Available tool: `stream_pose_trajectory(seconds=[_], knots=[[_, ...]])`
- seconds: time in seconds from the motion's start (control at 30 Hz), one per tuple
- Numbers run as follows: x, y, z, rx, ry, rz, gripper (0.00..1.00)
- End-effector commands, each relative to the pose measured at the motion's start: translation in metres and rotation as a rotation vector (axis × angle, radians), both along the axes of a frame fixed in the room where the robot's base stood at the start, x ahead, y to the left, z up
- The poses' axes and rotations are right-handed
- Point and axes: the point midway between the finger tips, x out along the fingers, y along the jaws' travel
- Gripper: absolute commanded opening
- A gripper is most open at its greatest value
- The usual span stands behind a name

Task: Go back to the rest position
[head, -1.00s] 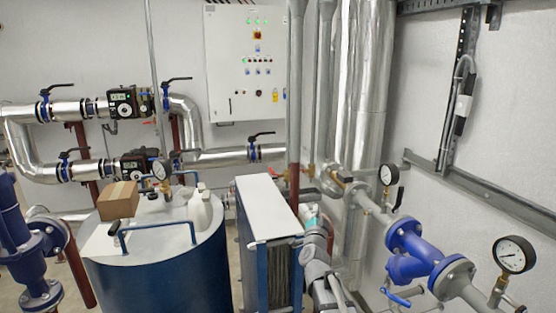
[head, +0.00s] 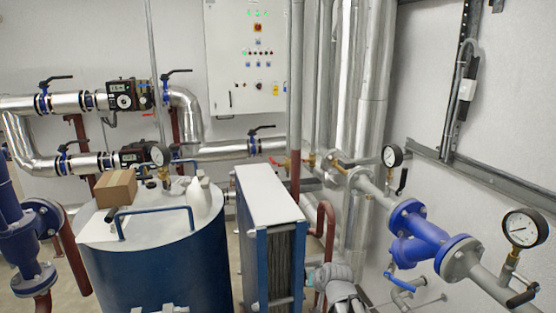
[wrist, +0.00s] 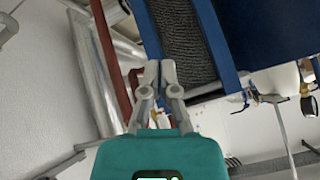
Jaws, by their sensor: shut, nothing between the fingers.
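My gripper (wrist: 160,70) shows in the wrist view with its two grey fingers together and nothing between them. Beyond the fingertips is the blue frame of the plate exchanger (wrist: 217,40) with its dark plate pack. No clear contact between the fingers and the exchanger shows. In the head view, the plate exchanger (head: 268,192) stands in the middle with a white top and blue sides. Part of my grey arm (head: 335,283) is low in the picture, just right of the exchanger. My fingers cannot be made out in the head view.
A blue tank (head: 165,265) stands left of the exchanger, with a cardboard box (head: 115,188) and white bottle (head: 199,200) on top. A blue valve (head: 420,240) and gauge (head: 520,228) are on the right. A control cabinet (head: 245,60) hangs behind.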

Motion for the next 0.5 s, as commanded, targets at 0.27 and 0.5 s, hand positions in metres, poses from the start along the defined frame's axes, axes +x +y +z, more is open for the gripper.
stream_pose_trajectory(seconds=[0.27, 0.5], knots=[[-0.075, -0.03, -0.057, -0.145, 0.328, 0.052, 0.0], [-0.134, -0.055, -0.081, -0.243, 0.58, 0.065, 0.0]])
